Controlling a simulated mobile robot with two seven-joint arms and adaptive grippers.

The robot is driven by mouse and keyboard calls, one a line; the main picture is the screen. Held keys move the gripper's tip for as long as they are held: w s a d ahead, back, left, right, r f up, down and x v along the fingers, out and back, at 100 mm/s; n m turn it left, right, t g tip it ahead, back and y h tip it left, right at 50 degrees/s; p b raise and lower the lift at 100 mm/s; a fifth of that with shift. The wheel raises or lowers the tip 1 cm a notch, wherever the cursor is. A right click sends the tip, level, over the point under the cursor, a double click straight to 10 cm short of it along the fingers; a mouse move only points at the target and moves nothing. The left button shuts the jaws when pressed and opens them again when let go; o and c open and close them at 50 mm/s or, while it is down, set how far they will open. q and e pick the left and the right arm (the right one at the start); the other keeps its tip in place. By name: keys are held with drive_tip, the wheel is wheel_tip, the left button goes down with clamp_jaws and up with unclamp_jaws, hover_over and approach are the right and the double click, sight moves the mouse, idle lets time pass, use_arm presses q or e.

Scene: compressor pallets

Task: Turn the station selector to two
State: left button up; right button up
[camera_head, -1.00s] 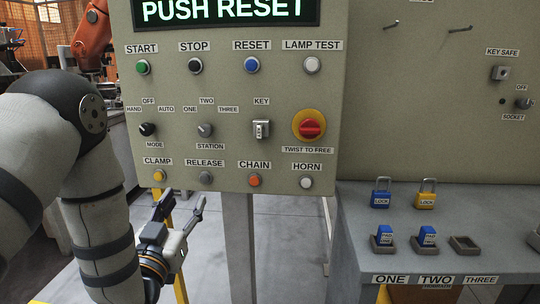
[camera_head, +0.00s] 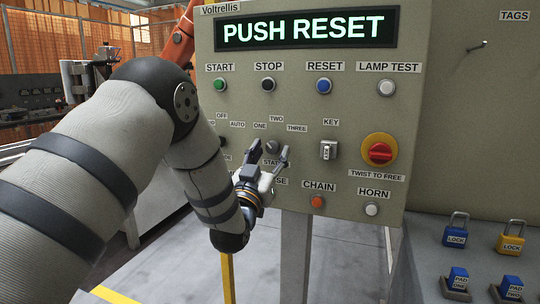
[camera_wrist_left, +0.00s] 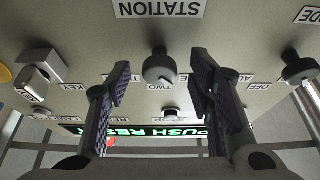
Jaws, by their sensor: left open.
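My left gripper (camera_head: 268,150) is open just in front of the panel. In the left wrist view its two fingers (camera_wrist_left: 160,74) appear on either side of the knob, with space on both sides; contact is not visible. My right gripper is not in view.
The key switch (camera_head: 328,150) and red twist-to-free button (camera_head: 380,152) are right of the selector. The chain (camera_head: 317,202) and horn (camera_head: 371,209) buttons sit lower. My left arm partly hides the mode knob and lower-left buttons. The display (camera_head: 305,28) reads PUSH RESET.

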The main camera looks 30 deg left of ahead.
use_arm(q)
drive_tip(key=shift+c, duration=0.3)
clamp_jaws()
